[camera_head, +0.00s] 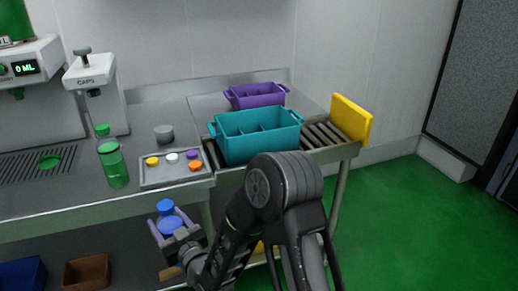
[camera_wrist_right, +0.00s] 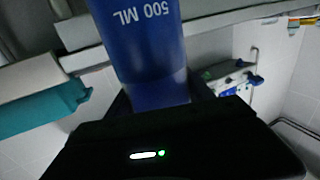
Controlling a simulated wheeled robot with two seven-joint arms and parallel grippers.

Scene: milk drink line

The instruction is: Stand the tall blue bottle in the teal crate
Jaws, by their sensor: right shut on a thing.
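The tall blue bottle (camera_head: 165,207) is in my right gripper (camera_head: 176,232), low in front of the counter's front edge in the head view. The right wrist view shows its blue side with "500 ML" upside down (camera_wrist_right: 145,40) between the fingers. The gripper is shut on it. The teal crate (camera_head: 240,149) stands on the roller conveyor, to the right of and beyond the gripper. It has dividers, and the compartments I can see look empty; their floors are partly hidden. A teal shape at the left of the wrist view (camera_wrist_right: 40,110) looks like this crate. My left gripper is out of view.
A tray (camera_head: 150,180) with several coloured caps and a green bottle (camera_head: 112,164) stand on the counter. A grey cup (camera_head: 164,134) is behind the tray. A purple crate (camera_head: 257,96) stands behind the teal one. A yellow stop (camera_head: 351,119) closes the conveyor's right end.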

